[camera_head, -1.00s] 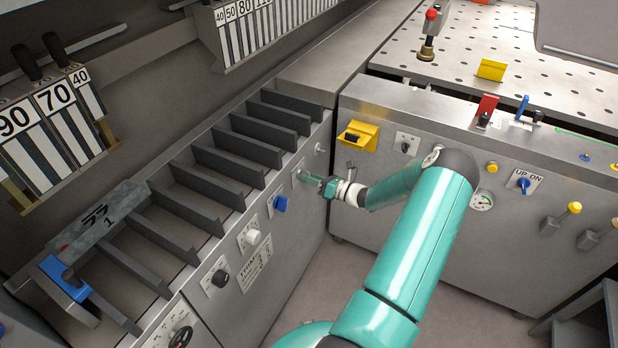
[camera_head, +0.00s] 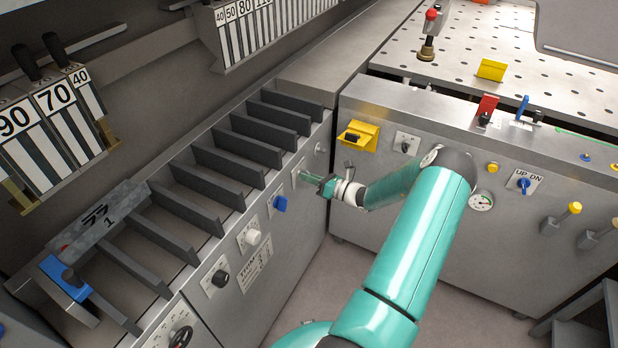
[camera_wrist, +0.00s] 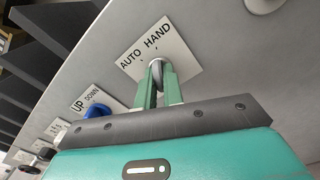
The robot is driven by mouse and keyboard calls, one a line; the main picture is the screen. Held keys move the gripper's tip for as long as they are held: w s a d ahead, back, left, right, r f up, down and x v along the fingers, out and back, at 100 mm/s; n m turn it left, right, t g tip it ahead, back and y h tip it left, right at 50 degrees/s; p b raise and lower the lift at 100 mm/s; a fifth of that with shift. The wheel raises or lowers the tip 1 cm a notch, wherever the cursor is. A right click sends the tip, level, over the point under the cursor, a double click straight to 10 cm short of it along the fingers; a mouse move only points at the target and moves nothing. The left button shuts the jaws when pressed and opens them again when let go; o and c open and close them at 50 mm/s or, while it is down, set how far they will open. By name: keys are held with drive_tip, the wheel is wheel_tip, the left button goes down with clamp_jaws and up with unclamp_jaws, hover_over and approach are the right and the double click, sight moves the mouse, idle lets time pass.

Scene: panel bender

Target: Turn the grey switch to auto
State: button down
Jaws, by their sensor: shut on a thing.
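The grey switch (camera_wrist: 157,72) sits on a white plate marked AUTO and HAND (camera_wrist: 172,40) in the wrist view. My gripper (camera_wrist: 158,82) has its two green fingers around the switch knob, shut on it. The fingers hide part of the knob, so I cannot tell its exact setting. In the head view my gripper (camera_head: 308,178) reaches the left panel near its far end, and the switch is mostly hidden there.
A blue UP/DOWN switch (camera_head: 280,203) is beside the gripper, with a white knob (camera_head: 253,237) and a black knob (camera_head: 221,278) farther along the panel. A yellow box (camera_head: 357,135) is on the cabinet at right. Open floor lies below the arm.

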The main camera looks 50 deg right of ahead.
drive_tip(key=n, duration=1.1)
idle(0.6)
drive_tip(key=c, duration=1.5)
unclamp_jaws()
drive_tip(key=v, duration=1.3)
drive_tip(key=shift+s+d+r, duration=0.1)
drive_tip(key=shift+s+d, duration=0.05)
drive_tip(key=shift+s, duration=0.2)
